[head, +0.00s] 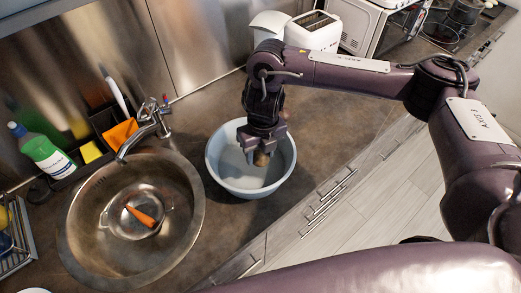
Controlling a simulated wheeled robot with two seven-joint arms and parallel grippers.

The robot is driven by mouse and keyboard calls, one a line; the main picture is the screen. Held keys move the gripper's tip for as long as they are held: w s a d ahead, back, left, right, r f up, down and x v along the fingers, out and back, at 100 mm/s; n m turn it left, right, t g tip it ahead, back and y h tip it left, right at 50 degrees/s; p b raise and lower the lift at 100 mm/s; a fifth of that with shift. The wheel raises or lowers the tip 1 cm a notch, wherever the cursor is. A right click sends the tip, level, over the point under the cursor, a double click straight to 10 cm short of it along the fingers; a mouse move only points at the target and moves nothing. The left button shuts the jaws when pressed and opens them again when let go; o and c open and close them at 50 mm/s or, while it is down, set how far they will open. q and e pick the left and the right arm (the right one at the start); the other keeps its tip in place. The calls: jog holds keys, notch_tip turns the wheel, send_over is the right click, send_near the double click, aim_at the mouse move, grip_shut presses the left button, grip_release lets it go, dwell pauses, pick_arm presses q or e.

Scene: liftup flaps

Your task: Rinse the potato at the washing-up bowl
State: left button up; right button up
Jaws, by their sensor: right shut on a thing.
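The washing-up bowl (219,168) is light blue-white and round, and stands on the dark counter to the right of the sink. My right gripper (263,153) points down over the bowl. It is shut on the potato (261,159), a small brown lump between the fingertips, inside the bowl's outline. The gripper hides part of the potato and the bowl's far rim. I cannot tell whether the potato touches the water or the bowl's floor. My left gripper is not in view.
A round metal sink (92,232) with a carrot (141,216) in a dish lies at left, with a tap (152,122) behind it. A green bottle (44,152) and sponge caddy stand at the wall. A white toaster (313,31) stands behind. The counter right of the bowl is clear.

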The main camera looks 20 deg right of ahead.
aim_at(260, 153)
notch_tip(260, 153, down, 6)
jog(key=b, duration=0.3)
jog(key=shift+r+b, duration=0.2)
jog(key=shift+b, duration=0.15)
jog(key=shift+f+b, duration=1.45)
jog(key=shift+f, duration=0.6)
jog(key=shift+d, duration=0.1)
jog(key=shift+r, duration=0.1)
notch_tip(260, 153, up, 10)
jog(key=p, duration=0.8)
jog(key=shift+r, duration=0.15)
jog(key=shift+r+p, duration=0.85)
jog(key=shift+r, duration=0.15)
jog(key=shift+r, duration=0.1)
dwell(0.9)
